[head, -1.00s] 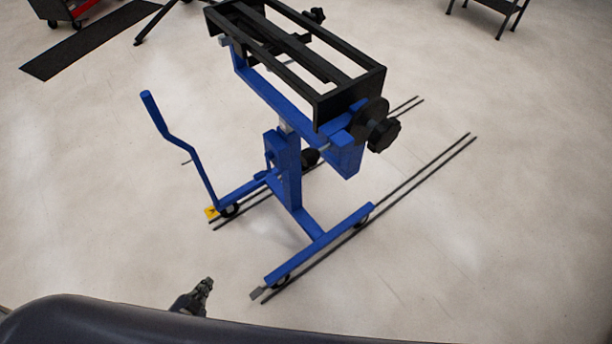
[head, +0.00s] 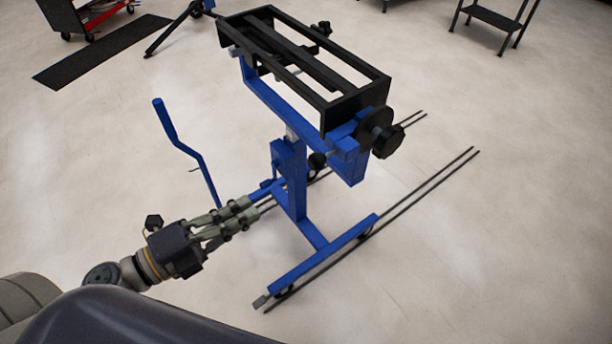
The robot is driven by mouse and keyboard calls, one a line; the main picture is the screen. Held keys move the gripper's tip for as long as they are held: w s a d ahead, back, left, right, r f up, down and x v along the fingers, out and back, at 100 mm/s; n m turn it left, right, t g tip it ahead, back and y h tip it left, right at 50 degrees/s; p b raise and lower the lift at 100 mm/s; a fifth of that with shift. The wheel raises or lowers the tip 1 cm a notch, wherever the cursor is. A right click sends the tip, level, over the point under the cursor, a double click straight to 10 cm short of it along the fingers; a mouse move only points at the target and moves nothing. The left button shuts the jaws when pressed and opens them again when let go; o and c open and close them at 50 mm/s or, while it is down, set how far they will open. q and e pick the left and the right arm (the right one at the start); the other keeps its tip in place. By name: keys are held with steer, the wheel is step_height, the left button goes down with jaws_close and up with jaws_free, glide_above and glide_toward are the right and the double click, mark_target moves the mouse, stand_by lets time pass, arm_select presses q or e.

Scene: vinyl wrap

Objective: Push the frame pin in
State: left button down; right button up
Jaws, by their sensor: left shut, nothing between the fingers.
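A blue wheeled stand (head: 289,180) carries a black rectangular frame (head: 345,105) at its top. A small black round knob (head: 317,160) sits beside the upright column. A larger black knob (head: 387,141) is at the near right end of the frame. I cannot tell for sure which part is the frame pin. My left gripper (head: 250,207) reaches in from the lower left, its fingers shut and empty. In the picture its tips lie just left of the column and cover part of the stand's base. I cannot tell if they touch. My right gripper is not in view.
A blue bent handle (head: 180,143) rises left of the column. Dark floor rails (head: 425,191) run under the stand. A dark mat (head: 100,52), a red cart (head: 85,20) and a step stool (head: 492,22) stand farther back. The floor at right is clear.

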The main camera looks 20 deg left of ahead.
arm_select(q)
steer(key=p, duration=0.4)
glide_toward(315, 170)
steer(key=x, duration=0.5)
steer(key=shift+w+d+r, duration=0.1)
steer(key=shift+d+r, duration=0.05)
steer(key=shift+r, duration=0.05)
steer(key=shift+p+x, duration=0.4)
steer(key=shift+x, duration=0.5)
steer(key=shift+f, duration=0.15)
